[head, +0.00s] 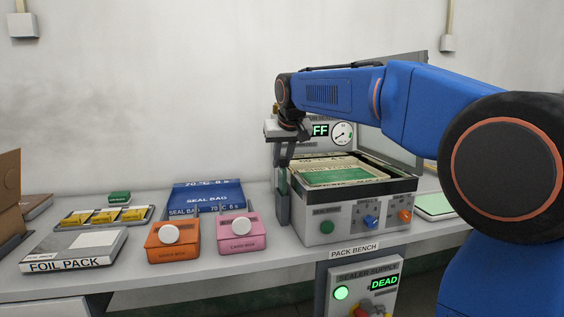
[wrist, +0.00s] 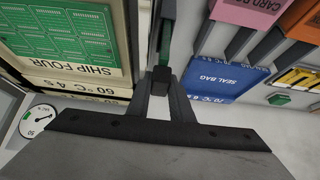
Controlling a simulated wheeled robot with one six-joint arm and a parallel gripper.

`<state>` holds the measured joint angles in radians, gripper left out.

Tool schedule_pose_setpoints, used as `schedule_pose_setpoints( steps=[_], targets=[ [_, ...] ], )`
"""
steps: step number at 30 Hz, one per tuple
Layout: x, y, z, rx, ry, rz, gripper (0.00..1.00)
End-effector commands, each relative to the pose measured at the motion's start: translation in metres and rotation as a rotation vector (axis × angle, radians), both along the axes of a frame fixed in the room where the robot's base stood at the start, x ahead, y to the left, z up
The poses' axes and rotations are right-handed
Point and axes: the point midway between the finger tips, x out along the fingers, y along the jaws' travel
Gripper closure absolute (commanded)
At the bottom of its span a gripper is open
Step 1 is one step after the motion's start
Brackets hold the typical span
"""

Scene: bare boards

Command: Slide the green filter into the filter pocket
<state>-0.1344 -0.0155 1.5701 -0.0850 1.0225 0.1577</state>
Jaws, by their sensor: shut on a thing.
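My gripper (head: 284,163) points down at the left side of the sealer. In the wrist view its fingers (wrist: 163,84) are closed on a small dark block, which appears to be the grip of the green filter (wrist: 166,38). A narrow green strip of the filter shows just beyond the fingers. In the head view a little green shows below the fingertips. A grey upright housing (head: 283,207) on the sealer's left side, apparently the filter pocket, stands directly under the gripper. I cannot tell how far the filter is inside it.
The sealer (head: 318,225) carries green-printed sheets. A pink box (head: 240,233), an orange box (head: 172,240) and a blue seal bag (head: 208,197) stand to its left. A foil pack (head: 72,250) and a tray (head: 72,218) lie farther left. A gauge (head: 341,133) stands behind.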

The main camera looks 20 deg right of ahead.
Motion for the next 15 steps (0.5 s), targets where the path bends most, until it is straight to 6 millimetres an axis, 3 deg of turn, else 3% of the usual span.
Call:
schedule_pose_setpoints(
  steps=[15],
  targets=[
    [0.000,0.000,0.017,0.000,-0.001,0.000,1.00]
  ],
)
